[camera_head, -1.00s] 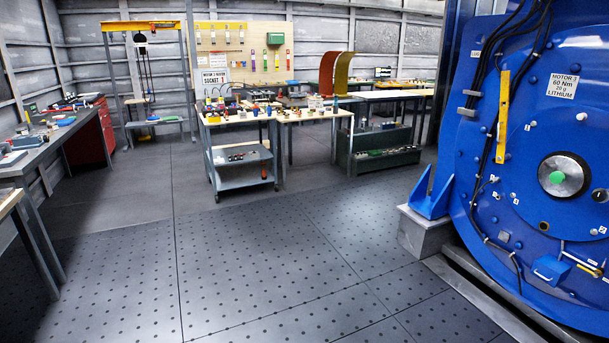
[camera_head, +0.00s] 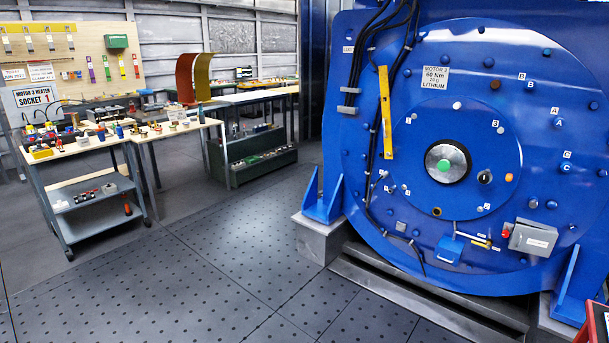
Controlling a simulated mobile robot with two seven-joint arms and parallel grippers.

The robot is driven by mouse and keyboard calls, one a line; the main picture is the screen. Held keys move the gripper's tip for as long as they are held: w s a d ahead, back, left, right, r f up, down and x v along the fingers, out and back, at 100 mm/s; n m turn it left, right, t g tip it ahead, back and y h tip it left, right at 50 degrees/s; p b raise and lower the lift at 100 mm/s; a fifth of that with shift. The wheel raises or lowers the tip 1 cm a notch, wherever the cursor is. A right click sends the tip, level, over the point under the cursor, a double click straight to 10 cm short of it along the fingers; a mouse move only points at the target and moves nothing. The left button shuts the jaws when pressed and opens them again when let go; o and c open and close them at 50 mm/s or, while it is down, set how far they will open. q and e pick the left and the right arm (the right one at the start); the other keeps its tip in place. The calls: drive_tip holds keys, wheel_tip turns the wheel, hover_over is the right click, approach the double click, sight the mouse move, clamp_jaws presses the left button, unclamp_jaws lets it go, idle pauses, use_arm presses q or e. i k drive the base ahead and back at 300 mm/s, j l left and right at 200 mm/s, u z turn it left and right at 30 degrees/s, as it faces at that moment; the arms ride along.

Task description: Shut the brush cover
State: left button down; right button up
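The large blue motor (camera_head: 400,215) stands at the right, with a round face and a grey shaft end with a green centre. Low on its face is a small blue box-like flap (camera_head: 449,249) with a light handle along its edge. It appears to stick out from the face and may be the brush cover; it is too small to tell how far it is open. A yellow-handled tool or part (camera_head: 475,240) lies just right of it. Neither of my grippers is in view.
A grey box (camera_head: 533,239) with a red knob is on the motor's lower right. A grey step (camera_head: 430,300) runs below the motor. A cart (camera_head: 90,190) with small parts and workbenches (camera_head: 190,130) stand at the left. The floor (camera_head: 230,260) between is clear.

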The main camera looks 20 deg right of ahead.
sight(535, 241)
drive_tip(key=i+l+z, duration=0.1)
drive_tip(key=i+z, duration=0.45)
drive_tip(key=z, duration=0.25)
drive_tip(key=i+z, duration=0.65)
drive_tip(key=z, duration=0.15)
drive_tip(key=i+z, duration=0.25)
drive_tip(key=z, duration=0.15)
drive_tip(key=i+j+z, duration=0.1)
drive_tip(key=z, duration=0.3)
drive_tip(key=i+j+z, duration=0.15)
drive_tip(key=i+z, duration=0.2)
drive_tip(key=i+j+z, duration=0.75)
drive_tip(key=k+l, duration=0.05)
drive_tip(key=l, duration=0.05)
